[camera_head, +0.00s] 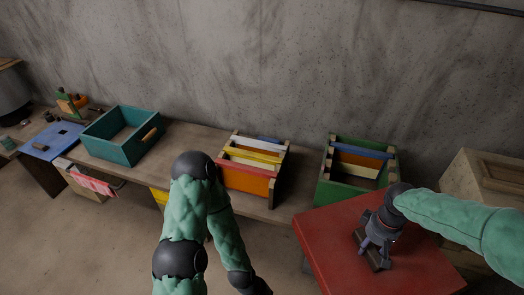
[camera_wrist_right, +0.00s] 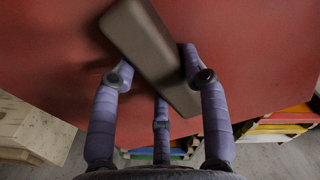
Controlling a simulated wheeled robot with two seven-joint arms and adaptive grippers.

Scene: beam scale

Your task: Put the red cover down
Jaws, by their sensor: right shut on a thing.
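The red cover (camera_head: 330,252) is a flat red panel with a dark brown bar handle (camera_head: 372,251) on top. It lies at the lower right of the head view, in front of the green crate. My right gripper (camera_head: 376,240) is shut on the handle from above. In the right wrist view the cover (camera_wrist_right: 245,50) fills the upper part, and the handle (camera_wrist_right: 145,40) runs slantwise between the fingers. I cannot tell whether anything supports the cover from below. My left arm bends down in the middle of the head view, and its gripper is out of frame.
A bench along the wall holds a teal box (camera_head: 113,151), an orange-fronted crate (camera_head: 245,184) and a green crate (camera_head: 332,189) with coloured slats. A blue panel (camera_head: 52,141) lies at the left. A wooden box (camera_head: 485,182) stands at the right. Floor shows at lower left.

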